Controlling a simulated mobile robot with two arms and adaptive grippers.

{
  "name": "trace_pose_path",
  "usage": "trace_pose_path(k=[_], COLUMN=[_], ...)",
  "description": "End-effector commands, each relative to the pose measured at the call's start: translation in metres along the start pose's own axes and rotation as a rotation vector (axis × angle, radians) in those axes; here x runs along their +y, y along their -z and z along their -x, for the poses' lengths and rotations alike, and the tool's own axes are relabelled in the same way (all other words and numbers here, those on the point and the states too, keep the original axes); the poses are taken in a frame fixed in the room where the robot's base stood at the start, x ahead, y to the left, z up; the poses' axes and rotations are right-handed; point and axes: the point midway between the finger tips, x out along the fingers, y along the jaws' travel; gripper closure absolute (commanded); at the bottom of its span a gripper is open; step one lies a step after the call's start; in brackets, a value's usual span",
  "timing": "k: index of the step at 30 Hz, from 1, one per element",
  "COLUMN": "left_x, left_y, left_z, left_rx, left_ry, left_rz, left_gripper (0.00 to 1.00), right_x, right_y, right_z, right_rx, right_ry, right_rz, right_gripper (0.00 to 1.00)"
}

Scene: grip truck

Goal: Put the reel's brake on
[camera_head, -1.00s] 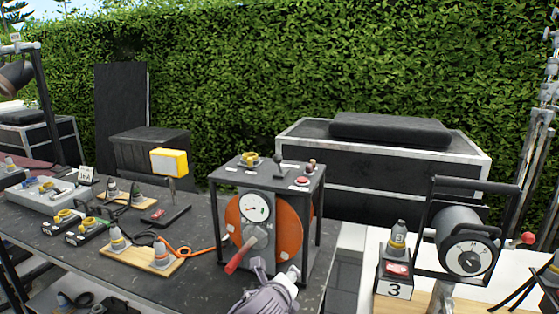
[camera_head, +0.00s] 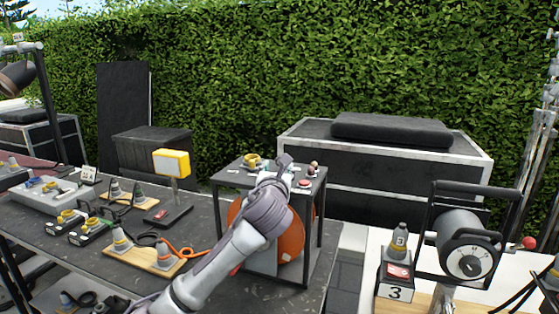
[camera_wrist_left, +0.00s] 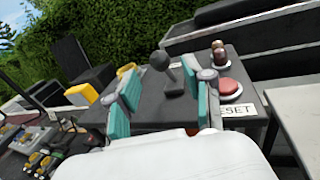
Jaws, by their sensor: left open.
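The orange reel (camera_head: 291,242) sits in a black frame (camera_head: 321,200) on the dark table, largely hidden behind my left arm. A grey ball-topped lever (camera_wrist_left: 172,75) stands on the frame's top plate, tilted to the left in the left wrist view; no readable label marks it as the brake. My left gripper (camera_head: 284,163) is over the top plate and open. In the left wrist view its two teal-padded fingers (camera_wrist_left: 167,88) are on either side of the lever, with gaps between. The front dial and most of the red-handled crank are hidden by my arm. My right gripper is not in view.
A yellow part (camera_head: 252,160) is on the plate's left. A yellow box lamp (camera_head: 171,163) and connectors on a wooden board (camera_head: 140,256) stand left.

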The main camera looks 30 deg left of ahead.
Motion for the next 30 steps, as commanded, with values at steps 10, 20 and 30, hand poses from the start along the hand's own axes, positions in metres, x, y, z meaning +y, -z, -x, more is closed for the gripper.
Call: trace_pose_path(k=[10,20,30], left_x=[0.0,0.0,0.0], left_y=[0.0,0.0,0.0], left_z=[-0.045,-0.049,-0.049], left_rx=[0.001,0.0,0.0], left_ry=[0.0,0.001,0.001], left_rz=[0.002,0.001,0.001], left_gripper=[0.49,0.49,1.0], right_x=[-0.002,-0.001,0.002], right_y=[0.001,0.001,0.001], right_z=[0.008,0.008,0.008], right_rx=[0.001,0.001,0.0], right_ry=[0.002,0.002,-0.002], right_rz=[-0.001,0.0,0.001], right_gripper=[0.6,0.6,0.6])
